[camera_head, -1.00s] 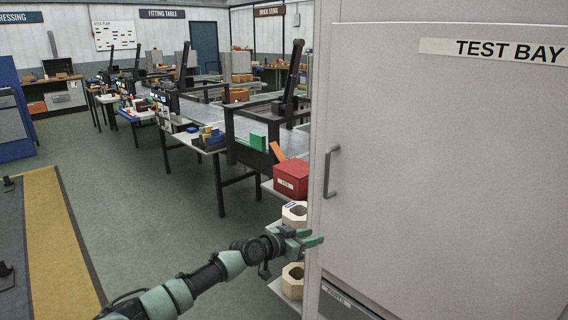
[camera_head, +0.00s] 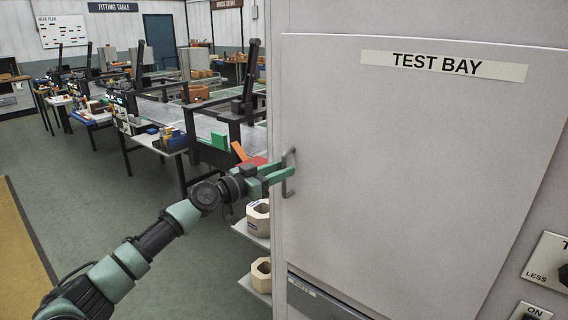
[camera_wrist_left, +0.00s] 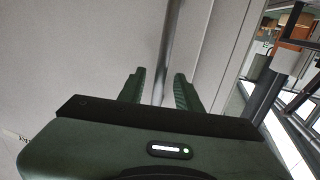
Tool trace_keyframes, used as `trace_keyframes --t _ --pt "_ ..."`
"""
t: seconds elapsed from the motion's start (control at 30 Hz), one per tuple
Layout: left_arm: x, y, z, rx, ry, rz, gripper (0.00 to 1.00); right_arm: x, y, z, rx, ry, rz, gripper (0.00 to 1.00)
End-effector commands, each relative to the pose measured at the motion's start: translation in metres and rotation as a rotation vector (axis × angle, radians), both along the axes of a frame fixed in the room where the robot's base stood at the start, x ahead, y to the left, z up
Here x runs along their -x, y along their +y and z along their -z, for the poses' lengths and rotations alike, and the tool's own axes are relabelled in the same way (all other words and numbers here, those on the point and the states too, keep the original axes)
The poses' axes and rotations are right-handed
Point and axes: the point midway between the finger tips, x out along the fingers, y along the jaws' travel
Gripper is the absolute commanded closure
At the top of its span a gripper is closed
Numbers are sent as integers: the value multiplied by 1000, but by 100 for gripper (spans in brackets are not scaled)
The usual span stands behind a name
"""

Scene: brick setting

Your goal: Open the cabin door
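The cabin door (camera_head: 420,170) is a large pale grey panel with a "TEST BAY" label, and it looks shut in its frame. Its upright bar handle (camera_head: 288,160) is near the door's left edge. My left gripper (camera_head: 290,172) is at the handle. In the left wrist view the handle bar (camera_wrist_left: 168,55) runs between the two green fingers (camera_wrist_left: 160,88), which stand apart with visible space on both sides of the bar. Whether either finger touches the bar cannot be told. My right gripper is not in view.
A control panel with a "LESS" knob (camera_head: 550,262) is at the right. A shelf with octagonal blocks (camera_head: 260,272) stands left of the cabin. Workbenches (camera_head: 205,125) with bricks run behind. The green floor (camera_head: 120,200) at left is clear.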

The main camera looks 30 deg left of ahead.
Motion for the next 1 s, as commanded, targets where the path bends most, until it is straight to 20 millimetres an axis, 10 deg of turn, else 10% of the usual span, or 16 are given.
trace_keyframes --t 0.47,0.63,1.0 --pt "-15 -5 1 -1 1 1 66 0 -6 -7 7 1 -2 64" --pt "-15 -5 1 -1 1 1 100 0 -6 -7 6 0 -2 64" --pt "-15 -5 1 -2 2 1 100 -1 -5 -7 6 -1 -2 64"
